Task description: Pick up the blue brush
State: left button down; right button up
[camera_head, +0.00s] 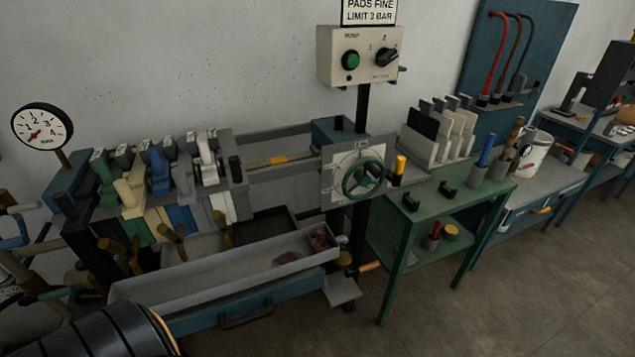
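A blue handle (487,149) stands upright, slightly tilted, in a small grey cup (477,176) on the green table (440,203). It may be the blue brush; its lower end is hidden in the cup, and I see no bristles. Neither of my grippers is in view. A dark, rounded part at the bottom left appears to be my arm.
A machine with a handwheel (364,178) and a long grey trough (230,270) fills the left and middle. A rack of plates (440,132) stands left of the cup. A white bucket (533,153) and wooden-handled tools (514,132) stand right. Floor is clear at lower right.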

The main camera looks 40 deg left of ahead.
aim_at(491, 137)
jog(key=i+l, duration=0.45)
jog(key=i, duration=0.2)
jog(key=i+l+u, duration=0.15)
jog(key=i+l, duration=0.3)
jog(key=i, duration=0.15)
